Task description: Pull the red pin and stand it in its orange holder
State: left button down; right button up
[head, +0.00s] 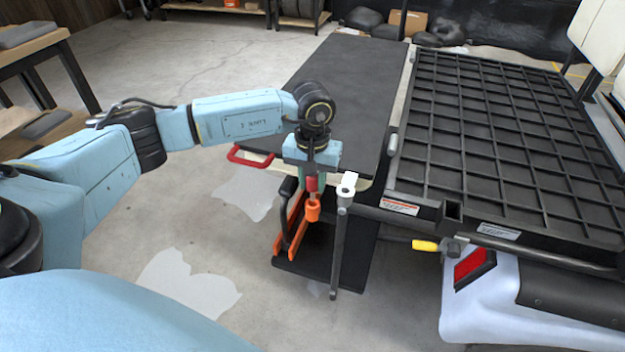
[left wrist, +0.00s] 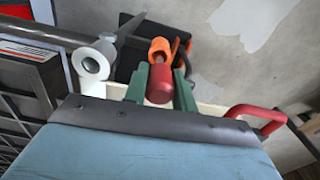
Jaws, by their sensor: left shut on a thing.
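My left gripper (head: 312,178) points down beside the dark cart bench and is shut on the red pin (head: 312,184). In the left wrist view, the pin's red head (left wrist: 160,84) sits between the two green fingers (left wrist: 160,92). The orange holder (head: 313,212), a small cup, is directly below the pin. It also shows just past the pin in the left wrist view (left wrist: 160,47). The pin's lower end lines up with the holder, but I cannot tell whether it is inside. My right gripper is not in view.
A grey post with a white-ringed top (head: 346,190) stands close right of the gripper. A red handle (head: 250,157) juts from the dark bench (head: 350,90). A black ribbed deck (head: 500,130) lies right, with a yellow-gripped lever (head: 427,246). Floor at left is clear.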

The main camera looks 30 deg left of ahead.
aim_at(313, 201)
pick_arm(q)
jog(key=shift+f+b, duration=1.95)
jog(key=shift+f, duration=0.55)
jog(key=c, duration=1.1)
grip_release()
jog(key=shift+r, duration=0.1)
jog(key=shift+o, duration=0.2)
jog(key=shift+r, duration=0.1)
notch_tip(313, 201, up, 12)
jog(key=p, duration=0.4)
jog(key=shift+r, duration=0.6)
jog(key=shift+c, duration=0.4)
